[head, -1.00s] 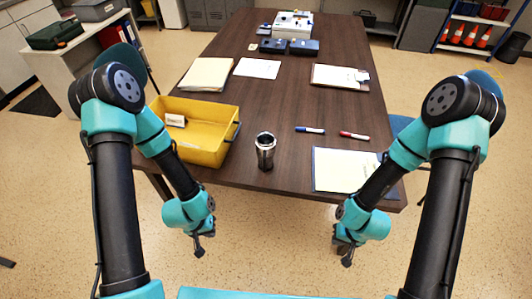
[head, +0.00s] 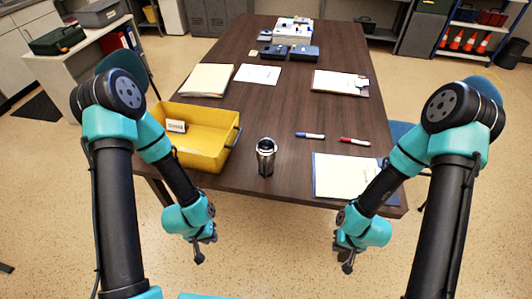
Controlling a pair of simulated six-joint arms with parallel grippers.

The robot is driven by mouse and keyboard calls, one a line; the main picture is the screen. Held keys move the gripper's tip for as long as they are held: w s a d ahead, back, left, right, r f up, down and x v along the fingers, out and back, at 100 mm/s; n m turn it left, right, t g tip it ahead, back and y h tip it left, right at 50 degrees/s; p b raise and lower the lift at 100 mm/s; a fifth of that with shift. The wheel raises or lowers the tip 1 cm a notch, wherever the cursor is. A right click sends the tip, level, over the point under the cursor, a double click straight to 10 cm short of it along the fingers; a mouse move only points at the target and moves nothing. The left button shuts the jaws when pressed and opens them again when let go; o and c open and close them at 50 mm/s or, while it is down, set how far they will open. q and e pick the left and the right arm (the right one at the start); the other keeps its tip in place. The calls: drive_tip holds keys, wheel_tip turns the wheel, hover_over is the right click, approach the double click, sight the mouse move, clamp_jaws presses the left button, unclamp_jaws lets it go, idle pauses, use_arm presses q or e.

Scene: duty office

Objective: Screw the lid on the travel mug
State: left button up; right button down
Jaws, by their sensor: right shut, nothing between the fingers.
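The travel mug (head: 266,160) stands upright near the front edge of the dark table, dark and silver with a shiny rim. Its top looks dark, and I cannot tell whether a lid sits on it. I make out no separate lid on the table; the yellow bin's near inside is partly hidden by its walls. My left gripper (head: 204,252) hangs below and in front of the table edge, left of the mug and apart from it; its jaw opening is unclear. My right gripper (head: 347,266) hangs in front of the table edge, right of the mug, shut and empty.
The yellow bin (head: 213,152) with a white card (head: 176,126) stands left of the mug. Papers and dark boxes (head: 290,52) are farther back. The table middle is clear.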

use_arm(q)
drive_tip(key=o, duration=1.5)
